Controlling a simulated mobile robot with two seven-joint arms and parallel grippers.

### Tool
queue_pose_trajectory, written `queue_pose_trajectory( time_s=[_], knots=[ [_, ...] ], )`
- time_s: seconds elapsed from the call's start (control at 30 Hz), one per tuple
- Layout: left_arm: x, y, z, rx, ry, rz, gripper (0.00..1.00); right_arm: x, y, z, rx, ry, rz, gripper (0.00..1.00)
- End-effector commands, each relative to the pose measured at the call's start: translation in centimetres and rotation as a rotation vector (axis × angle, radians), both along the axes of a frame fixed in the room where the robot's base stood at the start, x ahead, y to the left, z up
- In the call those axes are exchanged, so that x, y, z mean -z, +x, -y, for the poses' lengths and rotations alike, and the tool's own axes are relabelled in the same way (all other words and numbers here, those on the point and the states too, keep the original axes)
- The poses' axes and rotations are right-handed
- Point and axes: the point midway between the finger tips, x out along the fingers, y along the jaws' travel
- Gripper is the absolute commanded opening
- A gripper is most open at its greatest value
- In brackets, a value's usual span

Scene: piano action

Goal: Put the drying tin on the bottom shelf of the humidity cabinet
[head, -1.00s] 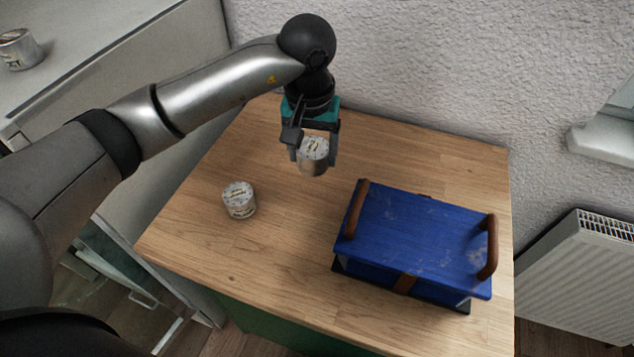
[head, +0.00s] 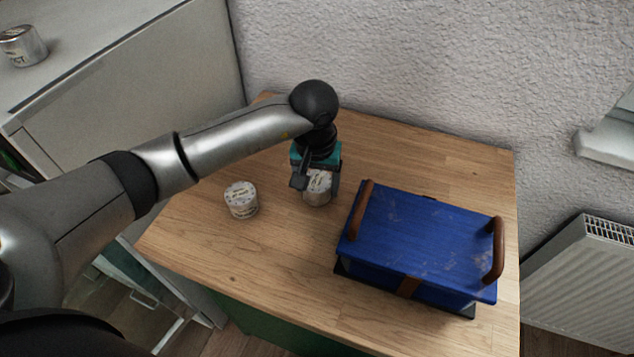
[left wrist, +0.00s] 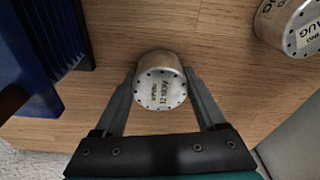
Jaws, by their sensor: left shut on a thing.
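My left gripper (head: 317,190) is shut on a small round metal tin (head: 318,186) with a pale, dotted, labelled lid. The tin is between both fingers in the left wrist view (left wrist: 160,88), low over the table or on it; I cannot tell which. A similar tin (head: 241,201) stands upright to its left on the wooden table and shows at the top right of the wrist view (left wrist: 289,24). The labels are too small to read surely. A glass-like door with a handle (head: 143,298) is at lower left; I cannot tell if it belongs to the humidity cabinet. My right gripper is out of view.
A blue box (head: 425,240) with brown handles stands on the wooden table (head: 215,260), right of the held tin. A third tin (head: 22,46) is on a grey cabinet top (head: 95,45) at upper left. A wall closes the back. The table's front left is clear.

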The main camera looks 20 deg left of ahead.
Motion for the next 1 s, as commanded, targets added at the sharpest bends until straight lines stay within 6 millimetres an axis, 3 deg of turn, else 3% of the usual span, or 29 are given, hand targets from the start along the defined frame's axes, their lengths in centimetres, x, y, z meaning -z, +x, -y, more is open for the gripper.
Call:
queue_pose_trajectory(
  time_s=[0.07, 0.1, 0.3, 0.7, 1.0],
  knots=[
    [0.3, 0.0, 0.0, 0.0, 0.0, 0.001, 0.13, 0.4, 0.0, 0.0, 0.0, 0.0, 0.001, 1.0],
    [0.3, 0.0, 0.0, 0.0, 0.0, 0.0, 0.76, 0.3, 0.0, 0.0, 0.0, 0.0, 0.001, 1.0],
    [0.2, 0.0, 0.0, 0.0, 0.0, 0.0, 0.99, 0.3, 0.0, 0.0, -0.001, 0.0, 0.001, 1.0],
    [-0.5, 0.0, 0.0, 0.001, 0.0, 0.0, 1.0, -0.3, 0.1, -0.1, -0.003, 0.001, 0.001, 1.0],
    [-6.8, -0.7, 0.1, 0.002, 0.001, 0.005, 1.0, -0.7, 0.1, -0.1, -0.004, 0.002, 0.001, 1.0]
  ],
)
